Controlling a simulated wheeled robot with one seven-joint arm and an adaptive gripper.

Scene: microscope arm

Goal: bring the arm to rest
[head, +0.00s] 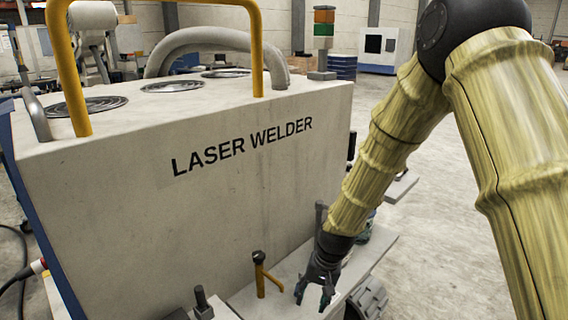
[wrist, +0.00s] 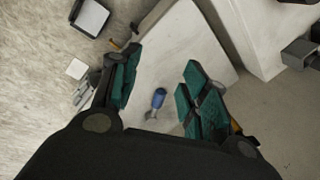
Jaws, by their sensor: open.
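My arm, in a yellow-tan ribbed cover, comes down from the upper right of the head view, bent at its black joint, and reaches toward the lower middle. My gripper (head: 312,298) hangs at its end, pointing down over the pale bench beside the laser welder. Its fingers are apart and nothing shows between them in the head view. In the wrist view my gripper (wrist: 158,86) is open, with teal pads on both sides. A small blue-handled object (wrist: 158,98) shows below, between the fingers, lying or standing on the pale surface; I cannot tell which.
The large pale laser welder (head: 245,190) with yellow handles (head: 257,50) fills the left. A yellow post with a lever (head: 261,274) stands just left of my gripper. The pale bench top (head: 290,268) lies under it. Open concrete floor (head: 450,200) stretches to the right.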

